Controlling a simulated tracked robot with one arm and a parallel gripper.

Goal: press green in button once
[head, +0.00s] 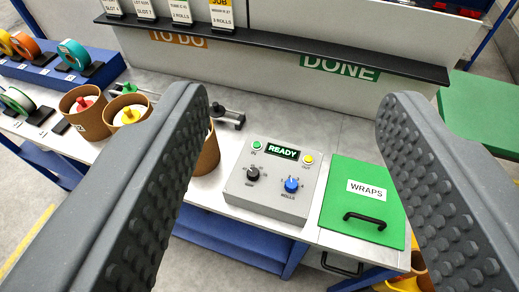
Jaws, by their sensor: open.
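A grey control box (269,190) sits on the bench between my fingers in the view. A small green button (257,145) labelled "IN" is at its upper left. A display (283,151) beside it reads "READY", and a yellow button (308,159) is at its upper right. A black knob (253,174) and a blue knob (291,185) are below. My gripper (290,100) is open, with one grey padded finger on each side of the view. It appears apart from the box, and nothing is between the fingers.
Brown cylindrical containers (85,112) and tape rolls (74,54) stand left. A black shelf (290,41) with cards crosses behind. A small black fixture (229,116) sits behind the box.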

